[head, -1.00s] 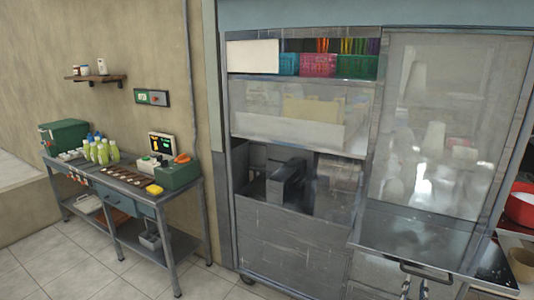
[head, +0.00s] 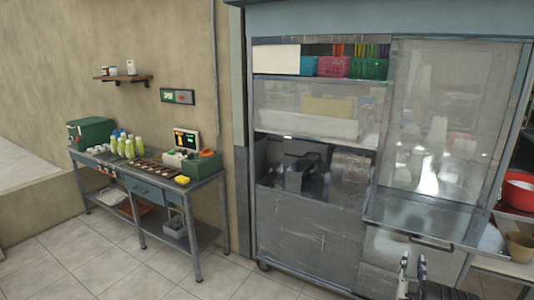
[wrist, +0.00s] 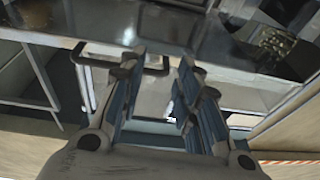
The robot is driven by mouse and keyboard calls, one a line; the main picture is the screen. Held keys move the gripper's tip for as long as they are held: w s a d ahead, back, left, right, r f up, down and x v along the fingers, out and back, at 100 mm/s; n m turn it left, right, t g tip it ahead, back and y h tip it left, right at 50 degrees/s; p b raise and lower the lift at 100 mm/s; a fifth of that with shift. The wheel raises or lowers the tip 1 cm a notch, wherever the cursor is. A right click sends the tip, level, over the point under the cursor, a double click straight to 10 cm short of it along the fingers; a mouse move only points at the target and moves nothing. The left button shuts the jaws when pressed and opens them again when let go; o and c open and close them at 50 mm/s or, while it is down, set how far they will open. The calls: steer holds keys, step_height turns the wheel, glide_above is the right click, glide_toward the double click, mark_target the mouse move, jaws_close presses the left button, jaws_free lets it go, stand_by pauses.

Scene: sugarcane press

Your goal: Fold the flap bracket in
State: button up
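A dark U-shaped bar (head: 430,243), which may be the flap bracket, sticks out under the front edge of a metal flap (head: 408,222) on the right half of the press cabinet. My gripper (head: 412,262) is low in the head view, below the bar. The left finger overlaps part of the bar, and contact cannot be told.
The steel press cabinet (head: 310,230) fills the middle, with a clear panel (head: 440,120) above the flap. A red bowl (head: 518,190) and a tan pot (head: 520,246) stand at the right. A side table (head: 150,195) with bottles is at the left. The tiled floor between is clear.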

steer(key=w+a+r+n+g+y, duration=0.15)
steer(key=w+a+r, duration=0.3)
steer(key=r, duration=0.45)
steer(key=s+a+r+g+y, duration=0.3)
steer(key=a+r+y, duration=0.1)
steer(key=a+r, duration=0.65)
steer(key=s+a+r+n+g+y, duration=0.1)
steer(key=s+a+r, duration=0.2)
steer(key=s+a, duration=0.3)
steer(key=s+a+r+n+g+y, duration=0.1)
steer(key=s+a+r+g, duration=0.15)
steer(key=s+a, duration=0.35)
steer(key=s+a+f+g, duration=0.1)
steer(key=s+a+g, duration=0.1)
steer(key=s, duration=0.9)
steer(key=s+a+f+n+g+y, duration=0.1)
steer(key=s+a, duration=0.3)
steer(key=s, duration=0.7)
steer(key=s+a+f+n+g+y, duration=0.1)
steer(key=s+a, duration=0.3)
steer(key=s, duration=0.7)
steer(key=shift+s+f+g, duration=0.3)
steer(key=shift+s+g, duration=0.1)
steer(key=shift+g, duration=0.4)
